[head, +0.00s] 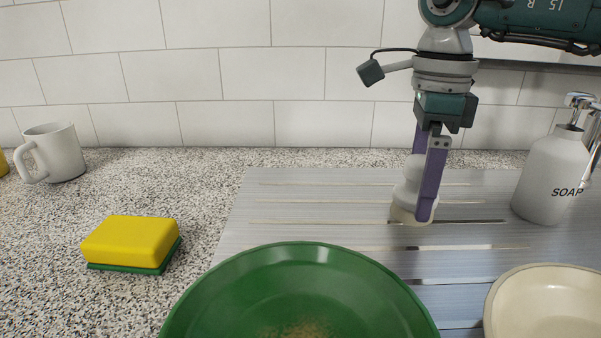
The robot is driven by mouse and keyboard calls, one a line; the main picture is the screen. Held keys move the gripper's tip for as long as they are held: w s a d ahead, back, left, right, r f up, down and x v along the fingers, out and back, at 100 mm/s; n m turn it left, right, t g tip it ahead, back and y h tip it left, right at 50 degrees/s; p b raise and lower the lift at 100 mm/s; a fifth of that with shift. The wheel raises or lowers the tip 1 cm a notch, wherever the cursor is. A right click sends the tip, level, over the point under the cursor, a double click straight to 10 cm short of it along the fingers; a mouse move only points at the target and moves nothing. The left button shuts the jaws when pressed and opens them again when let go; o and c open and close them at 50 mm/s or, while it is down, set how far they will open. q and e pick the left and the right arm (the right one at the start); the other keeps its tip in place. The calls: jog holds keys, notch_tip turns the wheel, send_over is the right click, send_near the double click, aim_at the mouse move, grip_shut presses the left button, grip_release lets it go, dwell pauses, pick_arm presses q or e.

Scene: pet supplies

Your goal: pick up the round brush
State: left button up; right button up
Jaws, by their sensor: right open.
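The round brush (403,200) stands on the ribbed metal drainboard (270,225), with a white upper body and a cream lower part. My right gripper (417,205) points straight down over it with its purple fingers open. One finger passes in front of the brush and hides part of it. The other finger is behind it, and its lower end is hidden. I cannot tell whether either finger touches the brush. My left gripper is not in view.
A green bowl (250,265) is in front, with a cream bowl (495,300) to its right. A white soap dispenser (552,175) stands right of the gripper. A yellow-green sponge (130,242) and a white mug (60,152) sit left on the speckled counter. A tiled wall is behind.

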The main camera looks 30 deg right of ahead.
jog(key=c, duration=1.3)
jog(key=shift+r, duration=0.1)
jog(key=shift+c, duration=0.2)
notch_tip(320, 180, up, 20)
jog(key=p, duration=0.3)
